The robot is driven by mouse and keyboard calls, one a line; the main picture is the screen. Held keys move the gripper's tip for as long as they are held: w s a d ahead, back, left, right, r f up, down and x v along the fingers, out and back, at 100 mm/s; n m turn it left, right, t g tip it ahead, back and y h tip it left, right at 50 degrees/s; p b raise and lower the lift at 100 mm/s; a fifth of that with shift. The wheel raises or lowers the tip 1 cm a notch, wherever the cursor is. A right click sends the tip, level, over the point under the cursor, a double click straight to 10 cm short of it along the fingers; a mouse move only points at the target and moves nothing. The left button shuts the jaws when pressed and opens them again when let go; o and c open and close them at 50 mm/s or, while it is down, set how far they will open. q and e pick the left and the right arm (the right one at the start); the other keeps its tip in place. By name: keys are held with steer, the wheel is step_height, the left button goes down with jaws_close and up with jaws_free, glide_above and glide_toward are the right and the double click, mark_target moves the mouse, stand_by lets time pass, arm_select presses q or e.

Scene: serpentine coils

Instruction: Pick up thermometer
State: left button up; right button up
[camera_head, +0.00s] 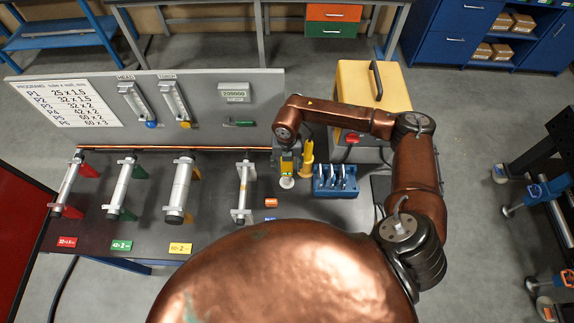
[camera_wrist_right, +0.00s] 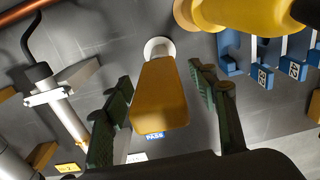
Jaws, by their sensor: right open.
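No thing is plainly marked as a thermometer. In the head view, my right gripper (camera_head: 287,157) is over this piece. A second yellow upright piece (camera_head: 307,152) stands just right of it on a tan round base; it also shows at the top of the wrist view (camera_wrist_right: 255,14). I cannot tell which is the thermometer. My left gripper is out of view.
A blue rack (camera_head: 336,192) with several tools stands close on the right. A yellow-topped case (camera_head: 358,85) is behind it. Several tubes on supports (camera_head: 181,188) line the bench to the left. A grey back panel (camera_head: 210,100) rises behind.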

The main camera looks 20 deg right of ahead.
steer(key=shift+c, duration=0.7)
steer(key=c, duration=1.2)
